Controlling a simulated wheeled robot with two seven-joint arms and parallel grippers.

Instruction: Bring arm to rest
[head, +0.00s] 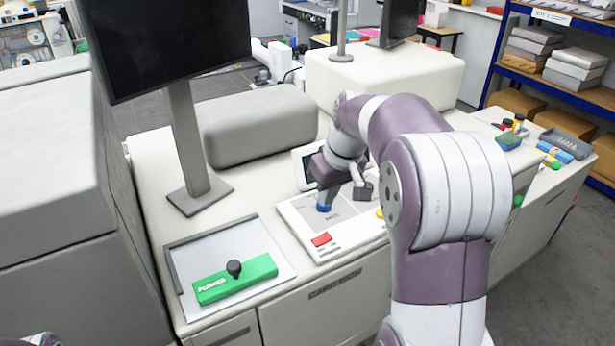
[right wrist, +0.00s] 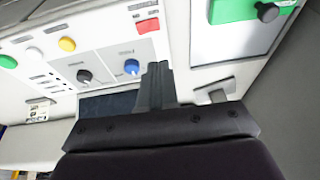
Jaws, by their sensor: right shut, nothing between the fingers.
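My right arm reaches over the white control panel (head: 350,236) in the head view. Its gripper (head: 328,193) points down near a blue knob (head: 323,208). In the right wrist view the gripper's fingers (right wrist: 157,72) are together with nothing between them, and the blue knob (right wrist: 131,67) stands just beside them. From these frames I cannot tell whether the fingers touch the panel. Only a sliver of my left arm shows at the bottom left of the head view, and its gripper is out of frame.
A red button (head: 321,239) is on the panel. A green block (head: 236,279) with a black knob lies in a tray (head: 178,268) to the left. A monitor (head: 170,40) stands behind. In the right wrist view, a black knob (right wrist: 84,76) and yellow button (right wrist: 67,44) flank the gripper's left.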

